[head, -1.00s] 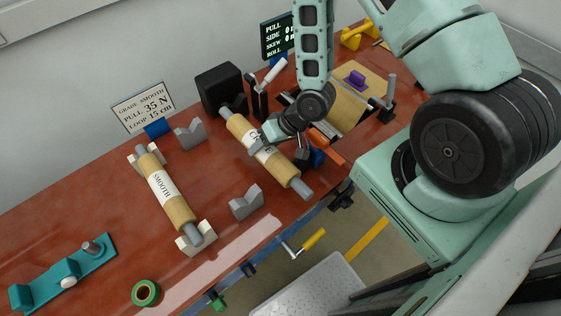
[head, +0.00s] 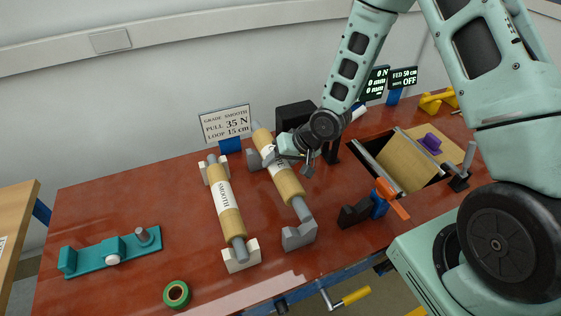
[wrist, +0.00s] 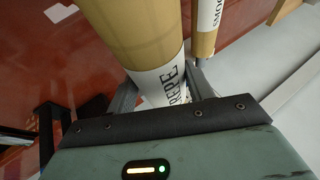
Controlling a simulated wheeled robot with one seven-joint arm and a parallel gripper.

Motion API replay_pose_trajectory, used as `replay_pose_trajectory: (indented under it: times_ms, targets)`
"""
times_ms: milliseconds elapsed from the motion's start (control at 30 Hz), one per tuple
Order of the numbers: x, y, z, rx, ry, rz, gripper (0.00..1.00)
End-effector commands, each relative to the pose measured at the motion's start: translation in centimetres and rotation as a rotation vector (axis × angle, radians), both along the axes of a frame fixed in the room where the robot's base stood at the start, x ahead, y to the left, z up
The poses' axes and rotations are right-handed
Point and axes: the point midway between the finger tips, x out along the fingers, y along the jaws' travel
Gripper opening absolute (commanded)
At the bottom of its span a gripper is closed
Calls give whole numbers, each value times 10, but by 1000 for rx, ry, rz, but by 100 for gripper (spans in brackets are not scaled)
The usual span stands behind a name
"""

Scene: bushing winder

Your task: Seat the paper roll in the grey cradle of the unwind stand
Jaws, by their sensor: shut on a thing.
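My gripper (head: 290,155) is shut on a tan paper roll (head: 289,184) around its white label, which reads CREPE in the wrist view (wrist: 148,35). The roll lies lengthwise above the grey cradle, whose near V-block (head: 298,236) and far V-block (head: 254,159) show. The roll's near shaft end is just over the near notch; I cannot tell if it touches. The far end is partly hidden. A second roll (head: 230,222), labelled SMOOTH, rests in the white cradle (head: 242,257) to the left.
A sign (head: 226,124) reads GRADE SMOOTH, PULL 35 N, LOOP 15 cm. A black box (head: 296,115) stands behind the held roll. A teal fixture (head: 112,252) and green tape ring (head: 177,294) are at the left. An orange-handled clamp (head: 392,199) is at the right.

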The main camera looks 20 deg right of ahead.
Motion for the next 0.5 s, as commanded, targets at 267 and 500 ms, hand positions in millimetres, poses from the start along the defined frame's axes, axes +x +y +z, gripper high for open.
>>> replay_pose_trajectory:
  times_ms: [267, 500]
  targets:
    - [1, 0, -18, 1, -2, -1, 8]
    - [1, 0, -35, 1, -2, -1, 8]
